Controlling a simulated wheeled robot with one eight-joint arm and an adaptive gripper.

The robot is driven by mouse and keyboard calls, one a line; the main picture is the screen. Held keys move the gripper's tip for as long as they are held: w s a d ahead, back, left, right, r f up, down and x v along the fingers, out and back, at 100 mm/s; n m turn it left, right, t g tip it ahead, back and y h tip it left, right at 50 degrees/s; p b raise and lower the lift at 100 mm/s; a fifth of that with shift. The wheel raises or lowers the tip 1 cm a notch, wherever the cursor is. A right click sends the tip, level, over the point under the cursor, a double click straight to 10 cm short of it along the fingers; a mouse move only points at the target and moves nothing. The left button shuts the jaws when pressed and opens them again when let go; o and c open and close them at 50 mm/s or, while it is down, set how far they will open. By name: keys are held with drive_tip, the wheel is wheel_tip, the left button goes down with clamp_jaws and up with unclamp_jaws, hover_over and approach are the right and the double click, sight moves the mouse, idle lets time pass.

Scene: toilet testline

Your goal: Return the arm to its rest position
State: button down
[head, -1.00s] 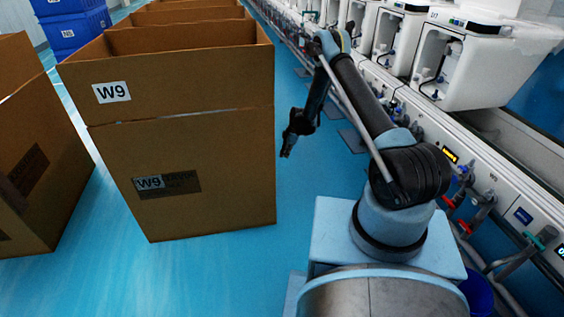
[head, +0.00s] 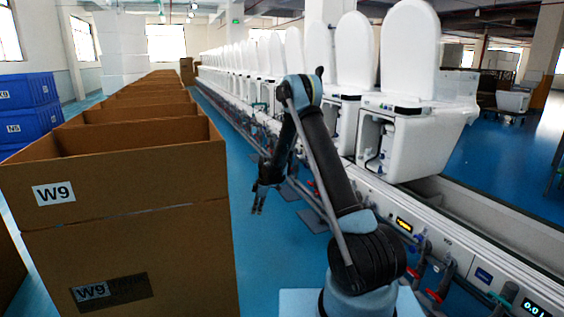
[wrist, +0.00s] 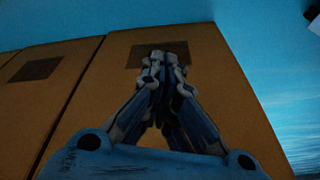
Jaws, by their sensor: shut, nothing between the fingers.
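My arm is folded up and over, with its elbow raised and its forearm hanging down over the aisle. My gripper (head: 258,208) hangs at the end, pointing down, between the open W9 cardboard box (head: 130,215) and the row of toilets. In the wrist view my gripper (wrist: 165,58) has its fingertips together with nothing between them. Behind the fingers the wrist view shows brown cardboard boxes (wrist: 105,75) with dark patches. My gripper touches no box in the head view.
White toilets (head: 400,130) with raised lids stand in a long row on the testline (head: 440,255) at right, with hoses and valves along its side. Blue crates (head: 30,108) stand at far left.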

drive_tip(key=s+d+r+m, duration=0.2)
drive_tip(key=s+d+r, duration=0.25)
drive_tip(key=r, duration=0.35)
drive_tip(key=s+d+r+m+t+h, duration=0.1)
drive_tip(key=s+d+r+m, duration=0.25)
drive_tip(key=d+r, duration=0.35)
drive_tip(key=s+d+r+m, duration=0.1)
drive_tip(key=s+d+r, duration=0.35)
drive_tip(key=r, duration=0.45)
drive_tip(key=s+d+r+m, duration=0.2)
drive_tip(key=s+d+r, duration=0.15)
drive_tip(key=s, duration=0.35)
drive_tip(key=s+d+r+m, duration=0.2)
drive_tip(key=s+d, duration=0.2)
drive_tip(key=s, duration=0.2)
drive_tip(key=s+d+f+m, duration=0.2)
drive_tip(key=s, duration=0.5)
drive_tip(key=s+d+f+m+t+h, duration=0.1)
drive_tip(key=s+d+f+m, duration=0.1)
drive_tip(key=s, duration=0.6)
drive_tip(key=s+d+f+m, duration=0.2)
drive_tip(key=s+d+m, duration=0.2)
drive_tip(key=s, duration=0.4)
drive_tip(key=shift+d+t+h, duration=0.2)
drive_tip(key=shift+t+h, duration=0.1)
drive_tip(key=shift+h, duration=0.1)
drive_tip(key=shift+s, duration=0.1)
